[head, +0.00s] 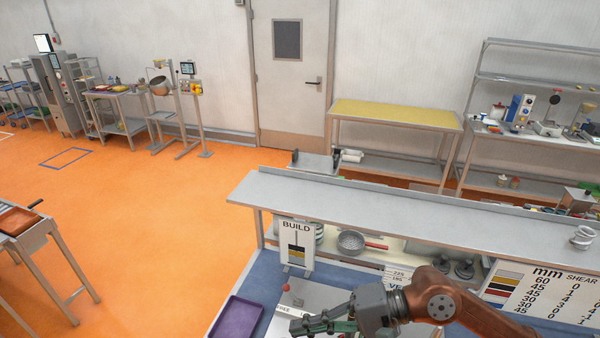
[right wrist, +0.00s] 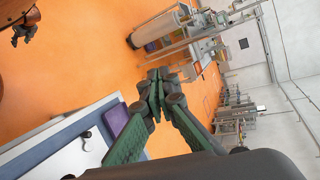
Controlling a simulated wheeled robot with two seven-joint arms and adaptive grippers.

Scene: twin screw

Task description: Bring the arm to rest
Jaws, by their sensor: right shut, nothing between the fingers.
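My right arm, copper-coloured, comes in at the bottom right of the head view. Its right gripper (head: 300,326) points left over the white surface of the bench, in front of the build sign. In the right wrist view the green fingers of the right gripper (right wrist: 158,82) come together at their tips, with nothing between them. What looks like my left gripper (right wrist: 27,27) shows small and dark at the top left of the right wrist view; its jaws are too small to read. The left arm is not in the head view.
A purple tray (head: 236,322) lies on the blue bench top left of the right gripper. The build sign (head: 297,244) and a grey shelf (head: 380,212) stand behind it. A small red knob (head: 285,288) stands nearby. Orange floor (head: 150,230) is open to the left.

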